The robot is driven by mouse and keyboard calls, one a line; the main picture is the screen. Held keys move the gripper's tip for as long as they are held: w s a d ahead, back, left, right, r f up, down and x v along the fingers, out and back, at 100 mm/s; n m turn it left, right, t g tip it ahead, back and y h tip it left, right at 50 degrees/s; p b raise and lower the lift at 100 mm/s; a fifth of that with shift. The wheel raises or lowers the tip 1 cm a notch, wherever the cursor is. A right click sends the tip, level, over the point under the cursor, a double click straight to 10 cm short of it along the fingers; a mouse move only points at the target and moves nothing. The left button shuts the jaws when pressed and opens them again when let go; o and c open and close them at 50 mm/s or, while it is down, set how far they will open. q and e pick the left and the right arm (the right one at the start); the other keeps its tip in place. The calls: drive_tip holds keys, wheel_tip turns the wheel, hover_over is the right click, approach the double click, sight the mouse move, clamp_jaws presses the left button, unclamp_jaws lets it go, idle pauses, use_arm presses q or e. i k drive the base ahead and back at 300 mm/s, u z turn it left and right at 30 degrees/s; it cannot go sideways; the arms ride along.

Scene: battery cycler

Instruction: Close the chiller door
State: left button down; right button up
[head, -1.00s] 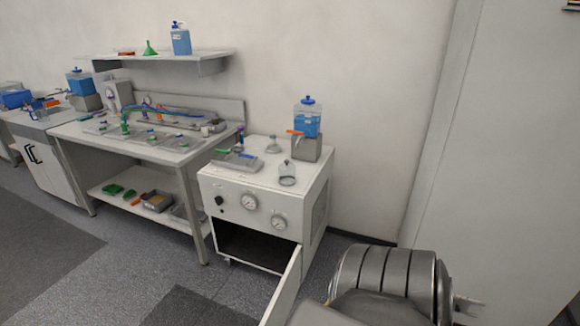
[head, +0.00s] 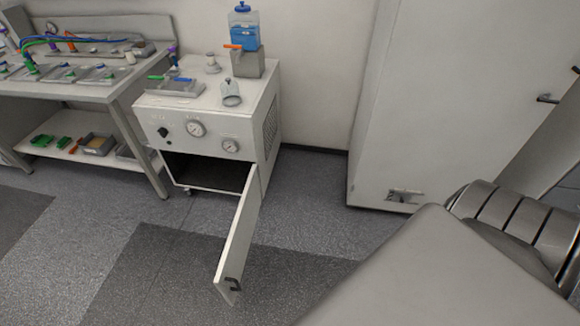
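The chiller (head: 205,147) is a white box-shaped unit with two round gauges and a dark knob on its front. Its door (head: 240,238) stands wide open, hinged at the right side of the front and swung out toward me. A dark handle (head: 234,284) sits near the door's free lower end. The dark compartment (head: 208,173) behind it is exposed. Part of my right arm fills the lower right of the head view, apart from the door in the picture. Neither gripper is in view.
A workbench (head: 118,92) with hoses and a lower shelf stands left of the chiller. A blue bottle (head: 243,30) and small fittings stand on the chiller top. A tall white cabinet (head: 440,110) is at the right. The floor (head: 150,265) left of the door is clear.

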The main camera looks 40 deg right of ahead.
sight(228, 274)
drive_tip(key=z, duration=0.6)
drive_tip(key=i, duration=0.5)
drive_tip(key=u, duration=1.85)
drive_tip(key=k, duration=1.45)
drive_tip(key=z, duration=1.55)
drive_tip(key=i, duration=0.5)
drive_tip(key=z, duration=0.15)
